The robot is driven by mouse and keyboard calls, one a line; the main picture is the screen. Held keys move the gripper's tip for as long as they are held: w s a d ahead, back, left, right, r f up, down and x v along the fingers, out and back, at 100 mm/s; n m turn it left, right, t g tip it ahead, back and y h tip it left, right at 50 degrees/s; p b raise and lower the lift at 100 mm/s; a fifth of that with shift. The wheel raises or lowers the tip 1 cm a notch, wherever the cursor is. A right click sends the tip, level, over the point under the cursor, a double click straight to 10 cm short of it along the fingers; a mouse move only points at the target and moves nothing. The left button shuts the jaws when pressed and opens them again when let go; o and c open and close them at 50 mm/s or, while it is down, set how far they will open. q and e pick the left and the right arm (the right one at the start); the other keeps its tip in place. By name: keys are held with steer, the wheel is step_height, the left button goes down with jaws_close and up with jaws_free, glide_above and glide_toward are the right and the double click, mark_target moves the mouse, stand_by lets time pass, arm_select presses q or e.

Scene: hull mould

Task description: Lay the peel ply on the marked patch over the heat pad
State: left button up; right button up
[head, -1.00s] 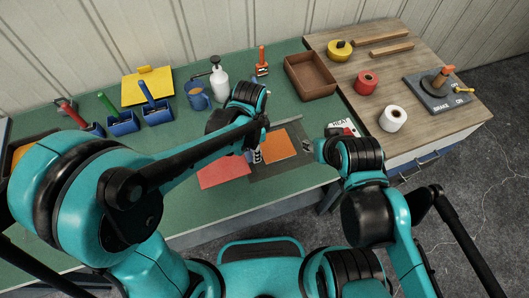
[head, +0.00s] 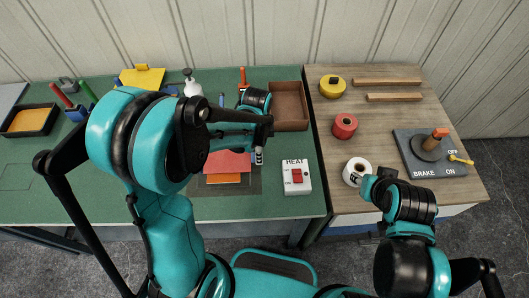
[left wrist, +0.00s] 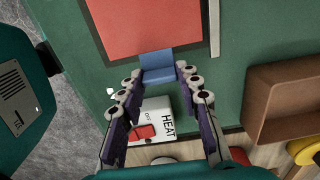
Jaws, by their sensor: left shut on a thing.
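The red peel ply sheet (head: 228,161) is over the upper part of the orange patch (head: 224,179) on the dark mat (head: 253,185). The patch's lower strip shows. I cannot tell whether the sheet touches it. The sheet also shows in the left wrist view (left wrist: 143,24), with a blue tab (left wrist: 157,65) at its edge. My left gripper (left wrist: 157,73) is shut on this tab; in the head view my left arm crosses above the sheet. My right gripper (head: 359,180) is by the white roll (head: 357,168), its jaws too unclear to read.
The white HEAT switch box (head: 297,177) stands right of the mat. A brown tray (head: 290,105) is behind it. The wooden bench holds a red roll (head: 344,126), a yellow roll (head: 332,87) and the BRAKE stand (head: 430,150).

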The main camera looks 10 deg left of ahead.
arm_select(q)
steer(key=shift+a+f+b, duration=0.15)
steer(key=shift+f+b, duration=0.2)
steer(key=shift+f, duration=0.2)
step_height(320, 180, down, 3)
steer(key=shift+f+b, duration=0.15)
steer(key=shift+b, duration=1)
steer(key=shift+f+b, duration=0.55)
steer(key=shift+f+b, duration=0.2)
steer(key=shift+b, duration=0.1)
steer(key=o, duration=1.6)
steer(key=shift+c, duration=0.2)
steer(key=shift+r, duration=0.1)
